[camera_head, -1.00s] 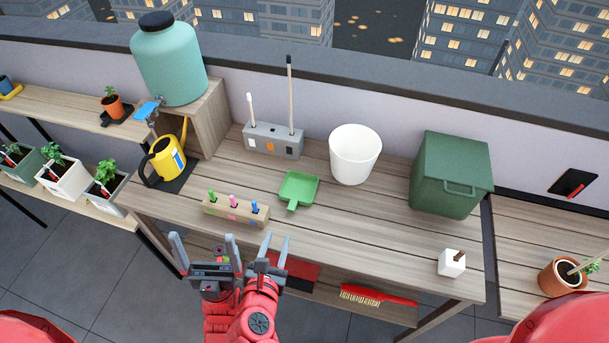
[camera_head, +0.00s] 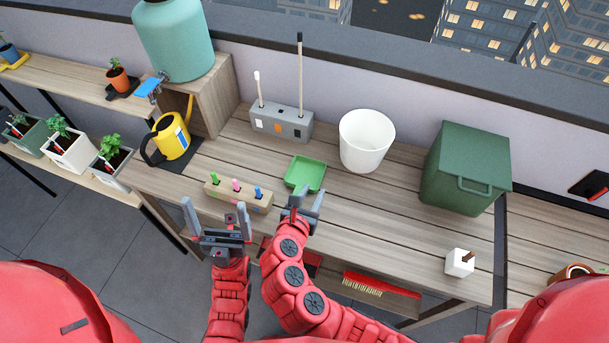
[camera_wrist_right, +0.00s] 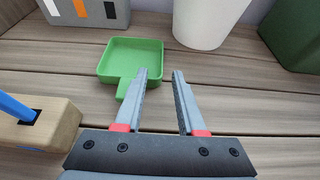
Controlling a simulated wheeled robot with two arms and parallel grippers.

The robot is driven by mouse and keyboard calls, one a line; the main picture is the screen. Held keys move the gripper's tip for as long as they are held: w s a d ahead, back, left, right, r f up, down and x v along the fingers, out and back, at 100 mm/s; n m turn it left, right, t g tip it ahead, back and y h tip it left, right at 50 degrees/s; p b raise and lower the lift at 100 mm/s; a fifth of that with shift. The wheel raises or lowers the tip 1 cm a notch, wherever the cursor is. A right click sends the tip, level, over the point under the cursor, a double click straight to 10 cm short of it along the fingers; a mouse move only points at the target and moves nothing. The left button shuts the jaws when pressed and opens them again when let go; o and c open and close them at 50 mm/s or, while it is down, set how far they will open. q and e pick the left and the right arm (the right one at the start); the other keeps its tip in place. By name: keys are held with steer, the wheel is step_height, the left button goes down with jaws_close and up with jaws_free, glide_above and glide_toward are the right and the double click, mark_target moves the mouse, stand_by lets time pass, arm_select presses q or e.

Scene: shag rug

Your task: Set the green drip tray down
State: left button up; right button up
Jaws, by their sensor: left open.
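The green drip tray (camera_head: 305,173) is a shallow square pan with a short handle. It lies flat on the slatted wooden bench, and in the right wrist view (camera_wrist_right: 132,60) its handle points toward me. My right gripper (camera_head: 309,195) is open at the handle end of the tray. In the wrist view its fingers (camera_wrist_right: 159,72) are apart with nothing between them, and the left finger partly covers the handle; I cannot tell whether they touch. My left gripper (camera_head: 215,203) is open and empty in front of the bench, left of the tray.
A wooden block with colored pegs (camera_head: 238,194) stands left of the tray. A grey tool holder (camera_head: 282,124) and a white bucket (camera_head: 366,142) stand behind it. A green bin (camera_head: 466,168) and a small white box (camera_head: 460,262) are at right.

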mark_target(320, 181)
steer(key=x, duration=0.1)
steer(key=p+x, duration=0.1)
steer(key=x, duration=0.3)
steer(key=shift+s+d, duration=0.1)
steer(key=shift+d, duration=0.2)
steer(key=shift+w+f, duration=0.2)
steer(key=shift+w, duration=0.25)
jaws_close()
steer(key=shift+s, duration=0.1)
stand_by(0.7)
